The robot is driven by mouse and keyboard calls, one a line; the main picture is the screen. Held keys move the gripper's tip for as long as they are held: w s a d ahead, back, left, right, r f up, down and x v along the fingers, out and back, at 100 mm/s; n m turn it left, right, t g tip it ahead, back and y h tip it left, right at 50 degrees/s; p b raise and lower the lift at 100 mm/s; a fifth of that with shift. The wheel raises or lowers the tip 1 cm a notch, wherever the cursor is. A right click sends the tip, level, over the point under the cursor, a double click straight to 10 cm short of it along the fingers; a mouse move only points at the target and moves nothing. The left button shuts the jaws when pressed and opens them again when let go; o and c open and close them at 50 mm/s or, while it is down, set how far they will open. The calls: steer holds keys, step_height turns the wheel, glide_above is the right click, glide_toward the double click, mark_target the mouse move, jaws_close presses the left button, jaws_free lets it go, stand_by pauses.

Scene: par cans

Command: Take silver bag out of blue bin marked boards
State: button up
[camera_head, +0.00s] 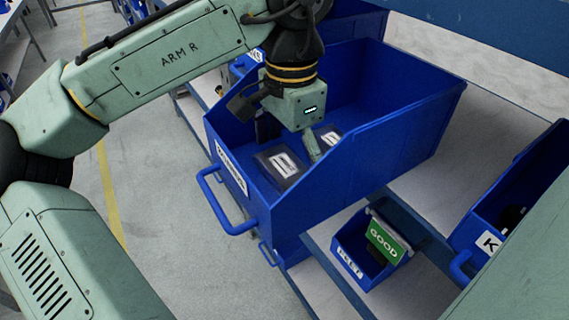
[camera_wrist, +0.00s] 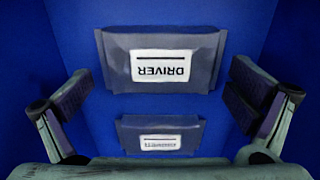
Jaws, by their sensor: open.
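A large blue bin (camera_head: 375,140) has a white label (camera_head: 231,168) on its front, too blurred to read surely. Two grey-silver bags lie flat on its floor: one near the front (camera_head: 270,170) and one further back (camera_head: 330,134). In the wrist view, one bag (camera_wrist: 198,76) has a white label reading DRIVER, upside down; the other, nearer bag (camera_wrist: 130,133) has a label too small to read. My gripper (camera_head: 288,142) is inside the bin above the bags, pointing down, open and empty. Its fingers are spread to either side of the bags, apart from them.
The bin's blue walls (camera_head: 440,100) rise close around my gripper. A blue handle (camera_head: 218,205) sticks out at its front. Below right are a small blue bin (camera_head: 350,240) with a green GOOD sign (camera_head: 383,240) and another blue bin (camera_head: 490,205). Open floor (camera_head: 150,150) lies left.

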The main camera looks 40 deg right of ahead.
steer(key=c, duration=1.1)
